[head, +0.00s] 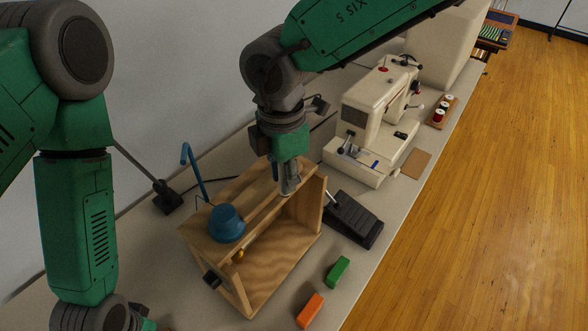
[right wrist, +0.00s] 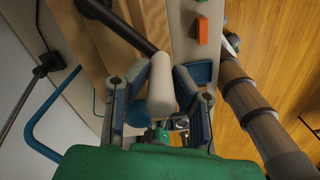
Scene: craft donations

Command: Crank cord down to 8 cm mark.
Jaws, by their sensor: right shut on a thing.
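My right gripper (head: 290,188) points down over the box's far top edge. In the right wrist view, its fingers (right wrist: 162,105) are shut around a pale rounded handle (right wrist: 162,80), close to a dark bar (right wrist: 118,25). I cannot make out the cord or the 8 cm mark.
A blue lamp shade (head: 227,224) sits over the box's left part. A black pedal (head: 354,218) and cream sewing machine (head: 372,125) stand beyond it. Green (head: 338,271) and orange (head: 310,310) blocks lie near the table's right edge. Thread spools (head: 440,113) stand farther back.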

